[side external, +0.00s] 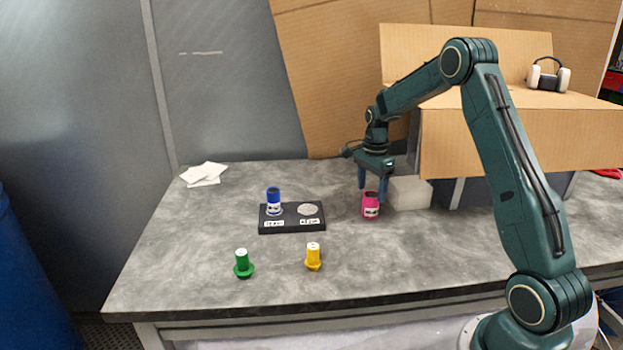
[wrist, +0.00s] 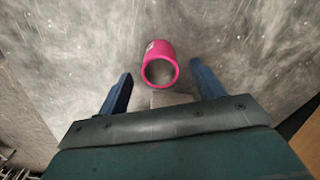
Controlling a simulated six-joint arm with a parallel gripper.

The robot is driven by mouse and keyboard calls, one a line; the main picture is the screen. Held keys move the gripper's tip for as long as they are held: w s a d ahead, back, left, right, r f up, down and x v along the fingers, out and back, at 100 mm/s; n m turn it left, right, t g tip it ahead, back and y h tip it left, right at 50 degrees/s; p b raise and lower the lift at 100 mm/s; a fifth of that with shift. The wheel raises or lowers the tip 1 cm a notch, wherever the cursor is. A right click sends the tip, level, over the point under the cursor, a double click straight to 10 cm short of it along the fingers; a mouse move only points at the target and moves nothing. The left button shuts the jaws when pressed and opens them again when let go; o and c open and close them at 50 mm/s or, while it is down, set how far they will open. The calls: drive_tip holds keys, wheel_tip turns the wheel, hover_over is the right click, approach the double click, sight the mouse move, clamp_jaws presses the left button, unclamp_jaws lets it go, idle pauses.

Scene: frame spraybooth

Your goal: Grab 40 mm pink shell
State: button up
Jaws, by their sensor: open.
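The pink shell (side external: 371,207) stands upright on the grey table, right of the black base plate. In the wrist view the pink shell (wrist: 159,64) shows its open, hollow top, just ahead of and between my two blue fingers. My gripper (side external: 373,192) points down over the shell, and its fingers are apart. In the wrist view my gripper (wrist: 160,82) is open, with nothing held. I cannot tell exactly how far the fingertips are from the shell's sides.
A black base plate (side external: 292,226) holds a blue shell (side external: 273,201) and a pale round disc (side external: 308,209). A green part (side external: 243,264) and a yellow part (side external: 313,257) stand in front. A pale block (side external: 408,193) sits close behind right, near a cardboard box (side external: 520,140).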

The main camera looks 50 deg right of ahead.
sight(369, 204)
drive_tip(key=shift+f, duration=0.25)
drive_tip(key=shift+f, duration=0.1)
drive_tip(key=shift+f, duration=2.5)
drive_tip(key=c, duration=1.1)
